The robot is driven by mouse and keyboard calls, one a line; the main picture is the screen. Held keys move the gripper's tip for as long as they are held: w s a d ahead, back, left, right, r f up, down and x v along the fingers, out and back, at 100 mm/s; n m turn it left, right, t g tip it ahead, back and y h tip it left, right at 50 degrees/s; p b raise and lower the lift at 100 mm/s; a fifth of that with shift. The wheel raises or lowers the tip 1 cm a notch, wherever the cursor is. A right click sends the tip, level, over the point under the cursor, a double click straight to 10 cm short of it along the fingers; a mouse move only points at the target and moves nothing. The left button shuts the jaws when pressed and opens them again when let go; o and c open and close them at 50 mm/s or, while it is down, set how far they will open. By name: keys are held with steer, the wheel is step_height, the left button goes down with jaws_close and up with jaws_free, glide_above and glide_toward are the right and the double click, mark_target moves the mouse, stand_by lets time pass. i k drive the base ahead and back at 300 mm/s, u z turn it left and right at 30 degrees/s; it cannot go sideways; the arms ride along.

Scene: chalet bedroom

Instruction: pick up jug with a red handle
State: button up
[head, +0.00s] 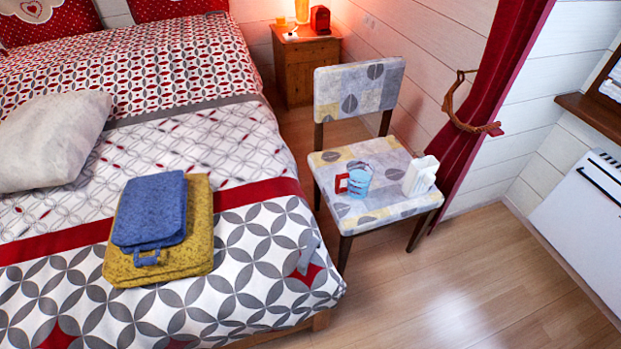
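The jug (360,181) is light blue and looks partly see-through, with a red handle (341,183) on its left side. It stands upright on the patterned seat of a chair (385,209), left of a white object. The chair stands beside the bed, with its backrest toward the back wall. My gripper is not in view.
A white object (420,175) stands on the seat close to the jug's right. The bed (230,255), with folded blue (150,208) and yellow (196,245) items, is on the left. A red curtain (480,90) hangs behind the chair's right side. Wooden floor (450,290) in front is clear.

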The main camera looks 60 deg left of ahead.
mark_target(360, 175)
steer(key=u, duration=1.85)
steer(key=i, duration=0.15)
steer(key=z, duration=0.35)
